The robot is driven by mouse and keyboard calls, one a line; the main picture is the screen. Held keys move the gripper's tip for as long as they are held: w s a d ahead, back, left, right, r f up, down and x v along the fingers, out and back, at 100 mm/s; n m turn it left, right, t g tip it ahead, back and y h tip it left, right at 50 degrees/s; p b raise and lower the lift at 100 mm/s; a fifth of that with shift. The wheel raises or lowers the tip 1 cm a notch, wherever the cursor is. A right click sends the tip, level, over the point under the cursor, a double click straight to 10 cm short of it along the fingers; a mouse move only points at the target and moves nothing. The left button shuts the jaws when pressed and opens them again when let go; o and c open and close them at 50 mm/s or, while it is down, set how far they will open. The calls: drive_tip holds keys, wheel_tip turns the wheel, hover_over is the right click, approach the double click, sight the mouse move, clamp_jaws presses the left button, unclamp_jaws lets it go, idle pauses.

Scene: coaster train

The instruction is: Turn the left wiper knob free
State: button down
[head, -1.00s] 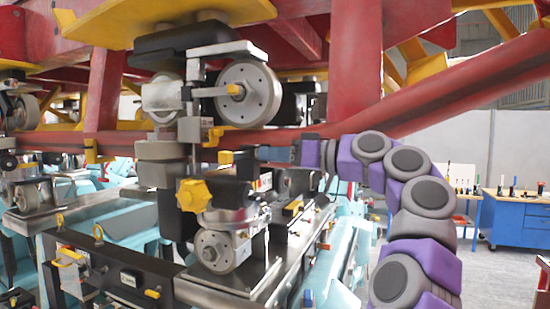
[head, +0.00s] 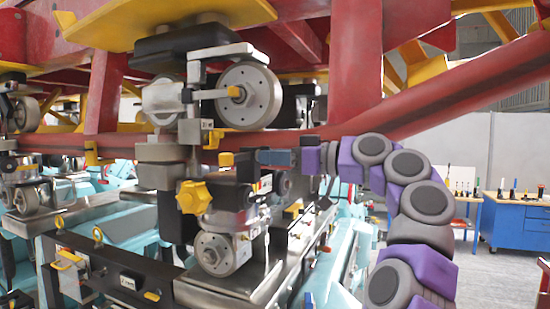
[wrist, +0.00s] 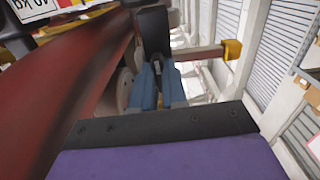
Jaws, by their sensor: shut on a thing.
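A yellow star-shaped knob (head: 194,197) sits on the front of the wheel assembly in the head view. I cannot tell whether it is the left wiper knob. My gripper (head: 262,156) reaches in from the right, above and right of that knob and apart from it. Its blue fingers (wrist: 157,85) are shut on a dark block (wrist: 153,32) in the wrist view. In the head view the dark block (head: 246,164) stands beside a small yellow piece (head: 226,159). The fingertips' contact is partly hidden.
A large grey wheel (head: 247,95) is just above my gripper, and a lower wheel (head: 219,254) is below. A red tube (head: 450,95) runs close above my arm. In the wrist view a bar with a yellow end (wrist: 232,50) is right of the fingers.

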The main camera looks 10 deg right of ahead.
drive_tip(key=c, duration=1.2)
unclamp_jaws()
drive_tip(key=shift+w+f, duration=0.1)
drive_tip(key=shift+w, duration=0.15)
drive_tip(key=shift+o, duration=0.2)
drive_tip(key=shift+s+a, duration=0.1)
drive_tip(key=p+v, duration=0.1)
drive_tip(key=v, duration=1.6)
drive_tip(key=shift+d+p, duration=0.2)
drive_tip(key=shift+p, duration=0.2)
